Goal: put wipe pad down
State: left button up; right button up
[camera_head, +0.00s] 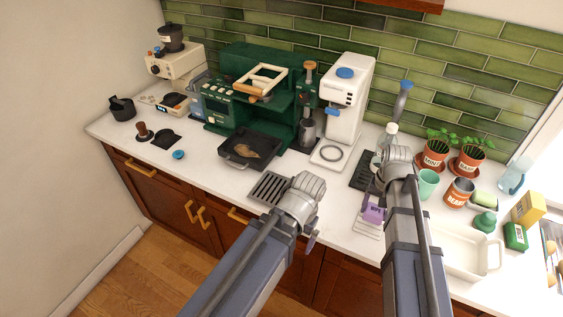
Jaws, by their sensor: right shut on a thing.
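My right gripper (373,195) is over the counter right of the middle, below the white machine, and points down. It is shut on a small purple thing with a pale patch, which looks like the wipe pad (374,213). The pad's upper part is hidden by the gripper, and I cannot tell whether it touches the surface below. My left gripper (312,240) is near the counter's front edge, mostly hidden behind its own wrist. I cannot see whether its jaws are open.
A pale slatted piece (368,231) lies under the pad. A dark drip grate (270,188) lies left of my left wrist. A white tray (465,268), a green cup (428,184) and a tin (458,193) stand at right. The white counter (205,168) is partly clear at left.

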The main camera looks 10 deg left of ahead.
aim_at(373, 217)
notch_tip(373, 217, up, 7)
jog(key=p, duration=0.6)
jog(key=shift+f, duration=0.2)
notch_tip(373, 217, down, 7)
jog(key=b, duration=0.6)
jog(key=shift+r, duration=0.2)
jog(key=shift+f+b, duration=0.15)
jog(key=shift+b, duration=0.15)
notch_tip(373, 217, down, 3)
jog(key=b, duration=0.3)
jog(key=shift+f, duration=0.2)
jog(key=shift+b, duration=0.3)
jog(key=shift+f, duration=0.2)
jog(key=o, duration=1.3)
jog(key=shift+r, duration=0.1)
